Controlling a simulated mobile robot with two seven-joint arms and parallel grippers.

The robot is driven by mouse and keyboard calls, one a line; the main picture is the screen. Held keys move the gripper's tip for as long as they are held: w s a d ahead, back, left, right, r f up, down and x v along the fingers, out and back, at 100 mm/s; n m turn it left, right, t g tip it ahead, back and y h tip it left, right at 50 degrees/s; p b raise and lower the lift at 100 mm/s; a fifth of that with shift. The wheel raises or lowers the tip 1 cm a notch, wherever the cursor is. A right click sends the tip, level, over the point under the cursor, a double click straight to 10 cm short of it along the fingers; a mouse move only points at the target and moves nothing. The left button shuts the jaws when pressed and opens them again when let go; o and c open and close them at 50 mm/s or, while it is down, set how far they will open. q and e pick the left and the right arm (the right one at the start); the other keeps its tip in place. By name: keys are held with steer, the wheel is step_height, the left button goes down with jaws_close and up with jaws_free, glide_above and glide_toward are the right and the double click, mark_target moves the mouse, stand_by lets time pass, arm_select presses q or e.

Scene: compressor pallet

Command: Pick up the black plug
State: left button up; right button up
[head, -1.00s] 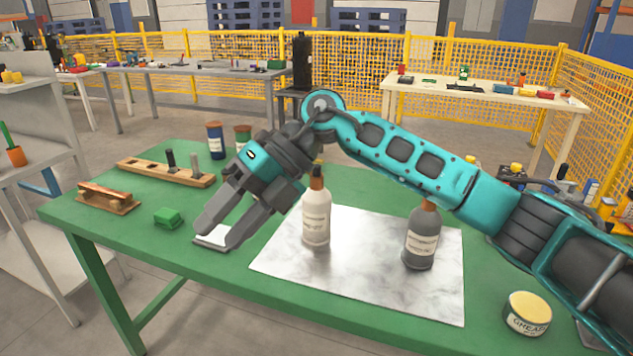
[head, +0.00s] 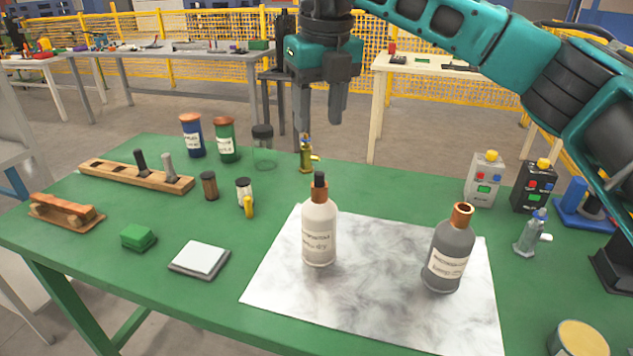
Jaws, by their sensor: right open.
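A black plug (head: 140,161) stands upright in the wooden block (head: 108,174) at the left of the green table. A grey plug (head: 167,165) stands beside it in the same block. My right gripper (head: 320,115) is open and empty, with its fingers pointing down near the table's far edge. It is well to the right of the black plug and higher in the picture, apart from it. A small brass fitting (head: 306,156) shows just below its fingertips. My left gripper is not in view.
A white bottle (head: 319,235) with a black-tipped cap and a grey bottle (head: 447,255) stand on the marbled sheet (head: 375,295). Blue (head: 193,138) and green (head: 227,142) jars stand behind the wooden block. A green block (head: 138,236) and a grey-white pad (head: 200,259) lie in front.

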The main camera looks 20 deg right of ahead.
glide_above(319, 173)
step_height(319, 173, down, 5)
steer(key=shift+a+r, duration=0.15)
steer(key=f, duration=0.4)
steer(key=shift+s+d+f+b, duration=0.15)
steer(key=shift+d+f+b, duration=0.15)
steer(key=shift+f, duration=0.4)
steer(key=shift+c, duration=0.4)
jaws_close()
